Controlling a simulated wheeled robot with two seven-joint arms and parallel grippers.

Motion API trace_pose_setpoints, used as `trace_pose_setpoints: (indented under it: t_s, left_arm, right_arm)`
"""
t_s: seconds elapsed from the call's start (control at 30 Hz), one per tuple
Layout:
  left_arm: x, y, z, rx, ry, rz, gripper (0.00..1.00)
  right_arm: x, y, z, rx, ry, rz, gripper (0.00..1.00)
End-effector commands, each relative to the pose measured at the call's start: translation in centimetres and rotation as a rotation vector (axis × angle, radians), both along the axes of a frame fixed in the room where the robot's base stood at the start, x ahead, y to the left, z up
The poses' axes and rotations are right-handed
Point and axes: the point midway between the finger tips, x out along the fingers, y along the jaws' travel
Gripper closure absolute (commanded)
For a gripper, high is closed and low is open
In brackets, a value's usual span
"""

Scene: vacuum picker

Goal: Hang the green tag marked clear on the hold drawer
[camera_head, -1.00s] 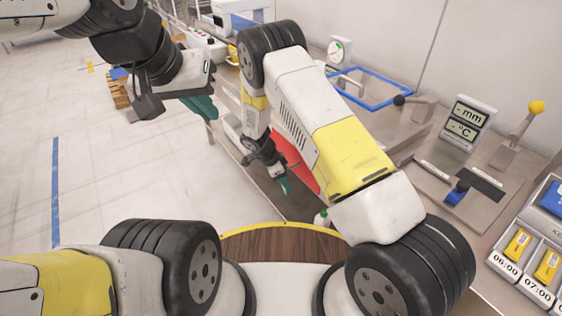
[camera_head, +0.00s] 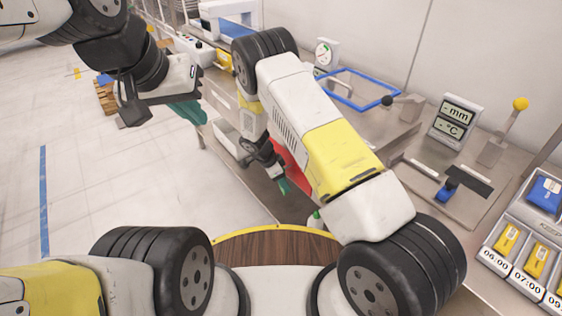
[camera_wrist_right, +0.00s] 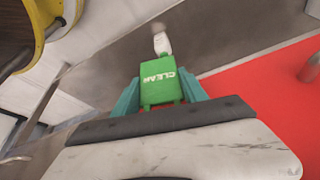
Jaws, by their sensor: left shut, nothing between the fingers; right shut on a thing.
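The green tag (camera_wrist_right: 160,85), with white letters that look like CLEAR, is between the teal fingers of my right gripper (camera_wrist_right: 160,95) in the right wrist view. In the head view my right gripper (camera_head: 283,184) points down beside a red surface (camera_head: 295,160), partly behind my right arm; the tag is hard to tell from the fingers there. The red surface (camera_wrist_right: 262,85) lies under and to the right of the tag in the wrist view. No hold label is readable, so I cannot tell which part is the hold drawer. My left gripper (camera_head: 188,112) is shut and empty, over the floor at upper left.
A small white piece (camera_wrist_right: 162,42) shows just beyond the tag. A pale open bin (camera_head: 228,140) sits left of my right gripper. The steel bench at right carries a blue frame (camera_head: 350,88), a display (camera_head: 455,121) and a yellow-knobbed lever (camera_head: 520,104).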

Motion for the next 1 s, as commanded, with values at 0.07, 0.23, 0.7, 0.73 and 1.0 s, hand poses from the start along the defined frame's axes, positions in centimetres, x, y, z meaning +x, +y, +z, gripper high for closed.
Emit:
trace_pose_setpoints:
  t_s: [0.07, 0.23, 0.7, 0.73, 1.0]
  left_arm:
    - [0.0, 0.0, 0.0, 0.0, 0.0, 0.0, 1.0]
    - [0.0, 0.0, 0.0, 0.0, 0.0, 0.0, 1.0]
    - [0.0, 0.0, 0.0, 0.0, 0.0, 0.0, 1.0]
    - [0.0, 0.0, 0.0, 0.0, 0.0, 0.0, 1.0]
    - [0.0, 0.0, 0.0, 0.0, 0.0, 0.0, 1.0]
  right_arm:
    - [0.0, 0.0, 0.0, 0.0, 0.0, 0.0, 0.95]
    - [0.0, 0.0, 0.0, 0.0, 0.0, 0.0, 0.95]
    - [0.0, 0.0, 0.1, 0.0, 0.0, 0.0, 0.24]
    - [0.0, 0.1, 0.1, 0.0, -0.001, 0.0, 0.24]
    - [-0.4, 1.5, 3.6, 0.0, -0.004, 0.002, 0.24]
